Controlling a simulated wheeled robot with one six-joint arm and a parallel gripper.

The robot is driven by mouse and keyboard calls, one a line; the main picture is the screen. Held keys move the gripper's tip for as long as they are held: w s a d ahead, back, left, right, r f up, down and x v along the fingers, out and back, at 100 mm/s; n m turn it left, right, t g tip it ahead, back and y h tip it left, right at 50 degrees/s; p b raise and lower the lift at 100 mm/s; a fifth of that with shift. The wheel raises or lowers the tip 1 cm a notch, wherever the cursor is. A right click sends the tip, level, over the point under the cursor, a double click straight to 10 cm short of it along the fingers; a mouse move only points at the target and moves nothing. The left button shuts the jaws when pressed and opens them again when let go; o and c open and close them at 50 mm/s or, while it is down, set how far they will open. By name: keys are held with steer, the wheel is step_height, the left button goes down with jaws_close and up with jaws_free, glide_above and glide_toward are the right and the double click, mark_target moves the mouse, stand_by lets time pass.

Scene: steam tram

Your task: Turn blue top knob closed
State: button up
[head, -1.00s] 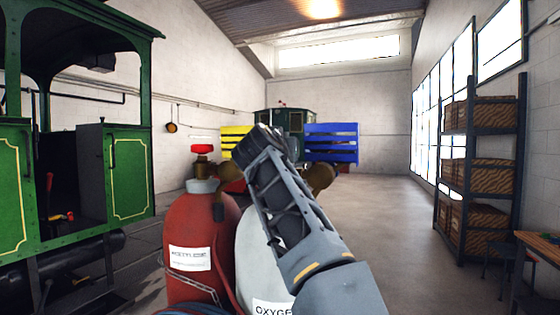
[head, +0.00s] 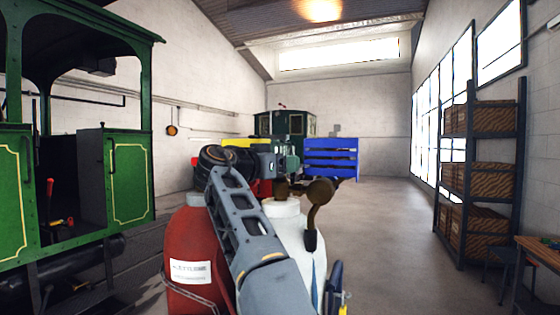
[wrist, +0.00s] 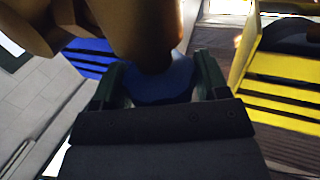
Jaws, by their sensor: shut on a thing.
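The blue knob (wrist: 160,84) sits between the two dark green fingers of my gripper (wrist: 163,76) in the wrist view, and they are shut on it. A brass valve body (wrist: 140,25) fills the top of that view, right against the knob, and hides part of it. In the head view my gripper (head: 287,168) is above the white oxygen cylinder (head: 284,208), and the blue knob is hidden there. A brass regulator (head: 320,191) hangs at the right of that cylinder's neck.
A red acetylene cylinder (head: 190,240) stands left of the white one, with its top behind my arm. A green steam tram (head: 75,180) is at the left. Blue slatted boards (head: 331,157) stand behind. A shelf with crates (head: 483,180) is at the right. The floor between is clear.

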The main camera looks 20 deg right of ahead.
stand_by(0.4)
steer(key=o, duration=0.6)
steer(key=shift+o, duration=0.2)
steer(key=b+v, duration=0.1)
steer(key=v, duration=1.2)
steer(key=shift+a, duration=0.4)
steer(key=shift+a, duration=0.1)
